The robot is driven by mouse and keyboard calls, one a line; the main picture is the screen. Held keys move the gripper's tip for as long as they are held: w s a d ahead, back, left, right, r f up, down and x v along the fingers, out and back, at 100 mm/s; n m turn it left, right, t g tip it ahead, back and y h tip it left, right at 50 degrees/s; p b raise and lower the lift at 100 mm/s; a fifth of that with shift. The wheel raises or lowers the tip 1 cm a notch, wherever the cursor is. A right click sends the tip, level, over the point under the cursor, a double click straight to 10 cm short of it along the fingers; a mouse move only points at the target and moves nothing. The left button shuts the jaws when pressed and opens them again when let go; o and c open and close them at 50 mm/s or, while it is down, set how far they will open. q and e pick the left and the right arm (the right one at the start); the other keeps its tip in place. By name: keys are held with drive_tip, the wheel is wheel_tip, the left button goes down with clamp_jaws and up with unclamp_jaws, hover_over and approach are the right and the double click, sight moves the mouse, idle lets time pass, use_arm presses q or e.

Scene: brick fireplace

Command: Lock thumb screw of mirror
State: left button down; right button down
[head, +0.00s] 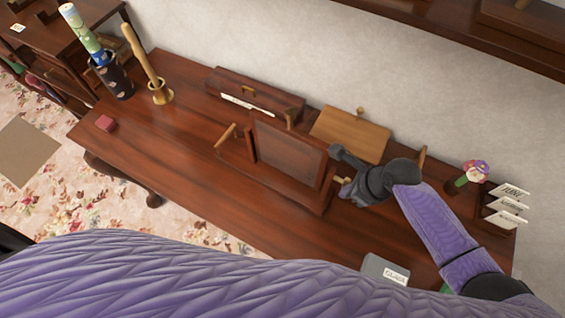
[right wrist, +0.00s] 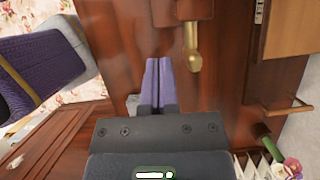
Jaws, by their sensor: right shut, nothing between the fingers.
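The mirror (head: 288,150) is a dark wooden framed panel on a wooden stand, in the middle of the desk in the head view. A small brass thumb screw (head: 341,179) is at its right side, partly hidden by my gripper. In the right wrist view the brass thumb screw (right wrist: 192,48) hangs from the dark wood, just right of my fingertips. My right gripper (head: 340,165) is at the mirror's right side. Its two purple fingers (right wrist: 158,72) are shut together with nothing between them, beside the screw and apart from it in that picture. My left gripper is not in view.
A long wooden box (head: 257,92) and a light wooden board (head: 350,134) stand behind the mirror. A flower (head: 474,170) and letter rack (head: 508,206) are at the right. A grey box (head: 384,270) is at the front edge. The desk's left front is mostly clear.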

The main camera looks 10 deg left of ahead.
drive_tip(key=shift+w, duration=0.1)
drive_tip(key=shift+w+d+b, duration=0.3)
drive_tip(key=shift+w, duration=0.3)
drive_tip(key=shift+r+p, duration=0.1)
drive_tip(key=shift+p, duration=0.45)
wheel_tip(320, 180, up, 7)
drive_tip(key=p, duration=0.8)
